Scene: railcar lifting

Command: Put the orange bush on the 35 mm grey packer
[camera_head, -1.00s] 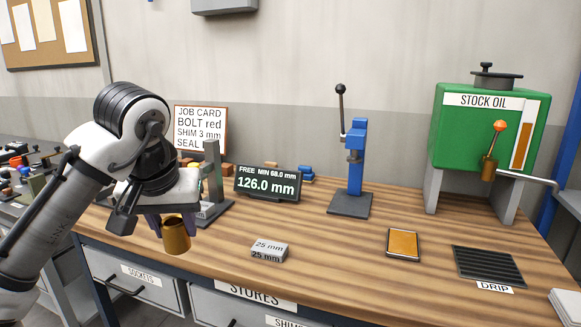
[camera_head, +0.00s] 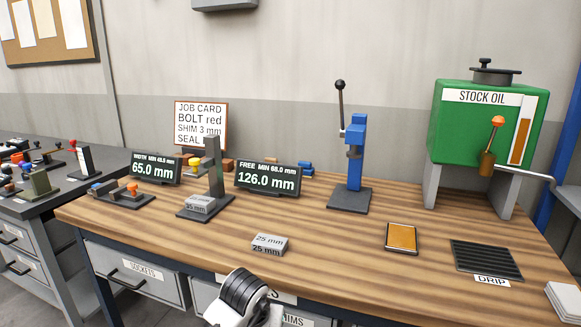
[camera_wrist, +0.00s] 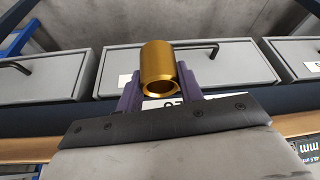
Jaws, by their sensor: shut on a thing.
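A gold-orange hollow bush (camera_wrist: 158,62) shows in the wrist view, its open end facing the camera. My gripper (camera_wrist: 158,80) is shut on it, with a purple finger on either side, and holds it in front of the bench drawers. The gripper and bush are out of the head view; only part of my arm shows at its bottom edge. No packer marked 35 mm can be read. A grey block (camera_head: 269,245) marked 25 mm lies on the bench. Another grey block (camera_head: 199,205) sits on the base of a grey gauge stand (camera_head: 212,170); its marking is too small to read.
Displays read 65.0 mm (camera_head: 155,169) and 126.0 mm (camera_head: 267,179). A blue lever press (camera_head: 355,165) stands at the back.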

